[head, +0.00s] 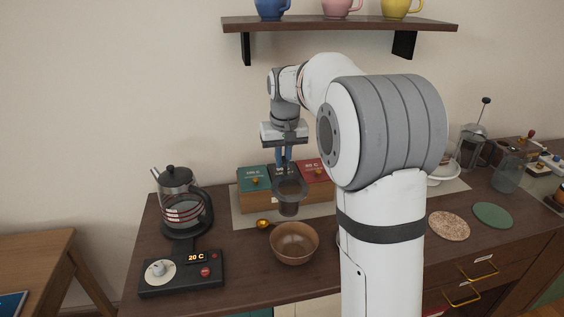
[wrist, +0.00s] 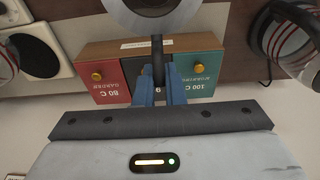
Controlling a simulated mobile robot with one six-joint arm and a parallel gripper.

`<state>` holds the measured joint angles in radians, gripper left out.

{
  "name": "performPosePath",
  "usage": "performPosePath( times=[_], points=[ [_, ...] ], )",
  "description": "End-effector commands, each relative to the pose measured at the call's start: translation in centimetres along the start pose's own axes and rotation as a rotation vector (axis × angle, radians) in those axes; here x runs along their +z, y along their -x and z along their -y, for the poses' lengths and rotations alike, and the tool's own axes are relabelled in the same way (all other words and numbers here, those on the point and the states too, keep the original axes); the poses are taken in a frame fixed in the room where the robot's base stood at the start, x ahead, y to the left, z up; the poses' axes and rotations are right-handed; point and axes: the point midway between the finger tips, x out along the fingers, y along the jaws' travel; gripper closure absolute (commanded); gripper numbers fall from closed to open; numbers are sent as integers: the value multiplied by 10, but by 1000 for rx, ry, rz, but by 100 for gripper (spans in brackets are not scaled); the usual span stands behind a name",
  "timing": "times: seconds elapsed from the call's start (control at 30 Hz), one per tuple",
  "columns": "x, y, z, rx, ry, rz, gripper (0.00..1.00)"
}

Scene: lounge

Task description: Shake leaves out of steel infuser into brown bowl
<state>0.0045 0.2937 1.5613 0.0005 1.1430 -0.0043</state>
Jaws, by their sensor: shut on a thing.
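The steel infuser (head: 289,208) hangs above and slightly behind the brown bowl (head: 294,246), roughly upright, with its wide rim on top and its basket below. My gripper (head: 284,160) has its blue fingers shut on the infuser's dark handle. In the wrist view the handle (wrist: 158,58) runs between the fingertips of my gripper (wrist: 161,80), and part of the infuser's round rim (wrist: 155,25) shows at the top edge. The bowl stands on the dark counter, apart from the infuser. I cannot tell whether leaves are in the infuser.
A wooden tea box (head: 260,202) with coloured lids stands behind the infuser. A brass scoop (head: 263,223) lies left of the bowl. A glass kettle (head: 178,200) and its control base (head: 182,273) are at left. Coasters (head: 449,226) lie right; a mug shelf (head: 340,24) hangs above.

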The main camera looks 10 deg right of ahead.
Motion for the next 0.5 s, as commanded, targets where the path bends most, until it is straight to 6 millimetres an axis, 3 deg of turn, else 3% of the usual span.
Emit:
performPosePath(
  times=[0.5],
  points=[
    [0,4,0,0,1,-54,100]
  ],
)
